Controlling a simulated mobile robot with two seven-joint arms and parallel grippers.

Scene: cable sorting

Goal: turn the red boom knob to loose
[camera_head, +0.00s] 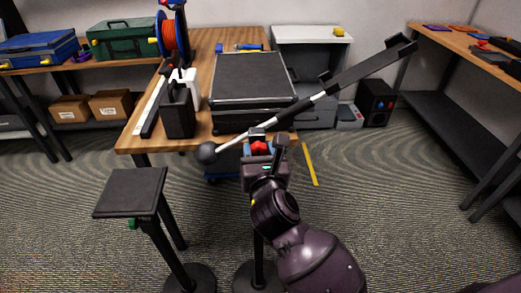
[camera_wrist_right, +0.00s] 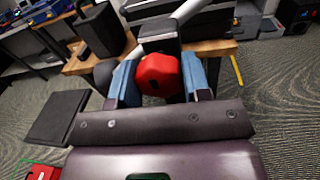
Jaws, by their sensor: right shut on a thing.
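The red boom knob (camera_head: 260,147) sits at the clamp of a tilted boom pole (camera_head: 297,107), in the middle of the head view. My right gripper (camera_head: 258,150) reaches up to it from below. In the right wrist view the red knob (camera_wrist_right: 159,75) lies between the blue fingers of my right gripper (camera_wrist_right: 160,84), one on each side, and the gripper is shut on it. The black clamp block (camera_wrist_right: 159,36) is right behind the knob. The knob's far side is hidden. My left gripper is in neither view.
The boom ends in a dark ball (camera_head: 207,153) at lower left and a flat bar (camera_head: 372,65) at upper right. A wooden table (camera_head: 133,139) with a black case (camera_head: 252,76) stands behind. A small black platform on a stand (camera_head: 130,192) is at left.

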